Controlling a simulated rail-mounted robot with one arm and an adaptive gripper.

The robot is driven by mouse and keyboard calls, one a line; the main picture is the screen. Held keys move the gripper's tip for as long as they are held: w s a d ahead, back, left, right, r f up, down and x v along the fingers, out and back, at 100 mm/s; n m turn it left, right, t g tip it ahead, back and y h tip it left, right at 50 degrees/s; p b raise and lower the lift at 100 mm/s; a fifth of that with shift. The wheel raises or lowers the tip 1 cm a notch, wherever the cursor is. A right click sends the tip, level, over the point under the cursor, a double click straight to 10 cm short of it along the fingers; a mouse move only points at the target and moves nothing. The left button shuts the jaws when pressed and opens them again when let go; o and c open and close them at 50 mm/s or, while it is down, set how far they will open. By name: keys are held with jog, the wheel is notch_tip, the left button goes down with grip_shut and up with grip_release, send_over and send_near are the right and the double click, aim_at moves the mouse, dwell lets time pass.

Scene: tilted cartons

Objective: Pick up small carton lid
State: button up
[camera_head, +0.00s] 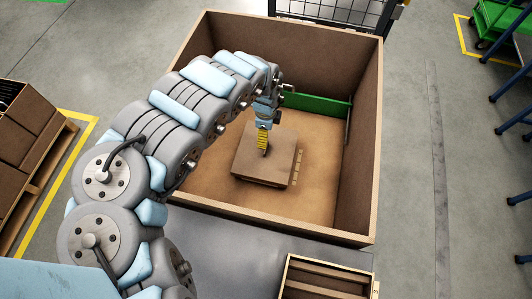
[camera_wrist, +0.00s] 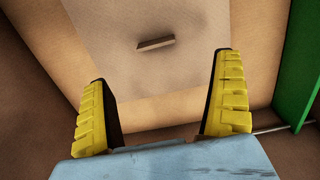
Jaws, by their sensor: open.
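A small brown carton (camera_head: 250,165) sits on the floor of a large open box, with its flat lid (camera_head: 279,150) on top. In the wrist view the lid (camera_wrist: 190,75) fills the upper middle, and a short raised handle strip (camera_wrist: 155,43) stands on it. My gripper (camera_head: 264,150) hangs inside the box above the lid, with yellow fingers. In the wrist view my gripper (camera_wrist: 162,95) is open, its two fingers wide apart with nothing between them. The handle strip lies ahead of the fingertips. I cannot tell the exact height of the fingers above the lid.
The large box (camera_head: 360,160) has high brown walls around the carton. A green bar (camera_head: 318,103) runs along its back, and it shows at the right in the wrist view (camera_wrist: 300,70).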

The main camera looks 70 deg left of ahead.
aim_at(266, 151)
notch_tip(266, 151, down, 6)
jog(key=b, duration=0.3)
jog(key=shift+r, duration=0.1)
jog(key=f+b, duration=0.2)
jog(key=f, duration=0.1)
jog(key=f+b, duration=0.1)
jog(key=f, duration=0.1)
jog(key=shift+s+d+b, duration=0.15)
jog(key=shift+d+b, duration=0.15)
jog(key=shift+d, duration=0.05)
jog(key=shift+r, duration=0.1)
jog(key=c, duration=1.4)
